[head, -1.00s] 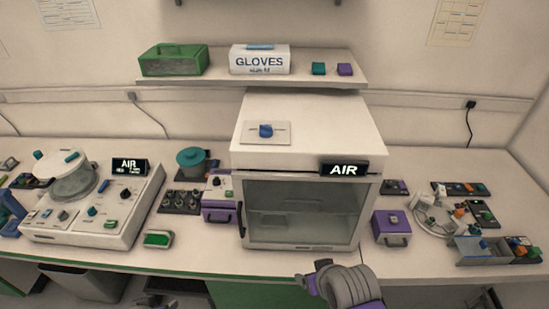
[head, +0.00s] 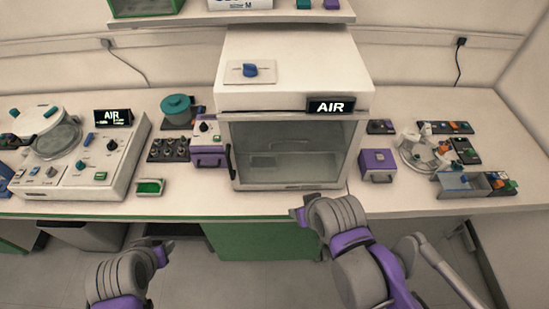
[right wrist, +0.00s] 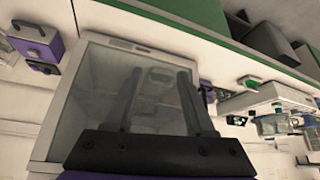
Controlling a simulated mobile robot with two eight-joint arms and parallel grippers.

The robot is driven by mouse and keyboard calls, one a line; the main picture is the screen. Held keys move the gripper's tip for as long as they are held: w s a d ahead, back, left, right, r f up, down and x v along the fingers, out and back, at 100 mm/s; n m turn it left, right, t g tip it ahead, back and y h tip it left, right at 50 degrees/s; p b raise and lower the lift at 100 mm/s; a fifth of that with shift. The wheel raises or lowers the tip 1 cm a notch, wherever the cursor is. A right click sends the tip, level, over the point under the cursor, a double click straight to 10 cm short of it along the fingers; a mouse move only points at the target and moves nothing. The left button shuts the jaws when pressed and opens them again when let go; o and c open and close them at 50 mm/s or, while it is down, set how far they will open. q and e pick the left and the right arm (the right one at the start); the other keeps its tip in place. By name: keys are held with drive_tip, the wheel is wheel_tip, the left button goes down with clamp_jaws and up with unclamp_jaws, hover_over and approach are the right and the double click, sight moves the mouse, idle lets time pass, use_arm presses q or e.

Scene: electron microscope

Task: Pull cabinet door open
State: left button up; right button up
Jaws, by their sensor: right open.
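The white cabinet (head: 290,100) stands on the bench with its glass door (head: 295,150) shut. The dark upright door handle (head: 232,162) is at the door's left edge. My right gripper (head: 299,214) is in front of and below the door, right of the handle. In the right wrist view, my right gripper (right wrist: 160,80) is open and empty, its two dark fingers spread before the glass door (right wrist: 90,100). The right finger there covers part of the door's edge. My left gripper (head: 162,250) is low in front of the bench, away from the cabinet; its jaws are unclear.
A purple box (head: 378,165) is right of the cabinet and another purple box (head: 208,155) is close on its left, near the handle. A white console (head: 75,155) stands farther left. The floor before the bench is clear.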

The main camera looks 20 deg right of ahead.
drive_tip(key=shift+n+g+y, duration=0.4)
drive_tip(key=shift+n+g, duration=0.2)
drive_tip(key=shift+n, duration=0.3)
drive_tip(key=w+a+r+b, duration=0.1)
drive_tip(key=w, duration=0.1)
drive_tip(key=w+a+r+b, duration=0.1)
drive_tip(key=w+a, duration=0.1)
drive_tip(key=w, duration=0.1)
drive_tip(key=w+a+r, duration=0.1)
drive_tip(key=w+a, duration=0.1)
drive_tip(key=w, duration=0.1)
drive_tip(key=shift+w+a+r+b, duration=0.15)
drive_tip(key=shift+w+r+b, duration=0.1)
drive_tip(key=shift+r+b, duration=0.15)
drive_tip(key=n+g+b, duration=0.1)
drive_tip(key=n+b, duration=0.1)
approach(230, 165)
drive_tip(key=f, duration=0.2)
drive_tip(key=shift+y, duration=0.3)
drive_tip(key=x, duration=1)
drive_tip(key=shift+w+f, duration=0.15)
drive_tip(key=shift+w, duration=0.3)
use_arm(q)
drive_tip(key=s+f+g, duration=0.1)
drive_tip(key=s+f, duration=0.3)
drive_tip(key=f, duration=0.3)
drive_tip(key=shift+f, duration=0.4)
use_arm(e)
clamp_jaws()
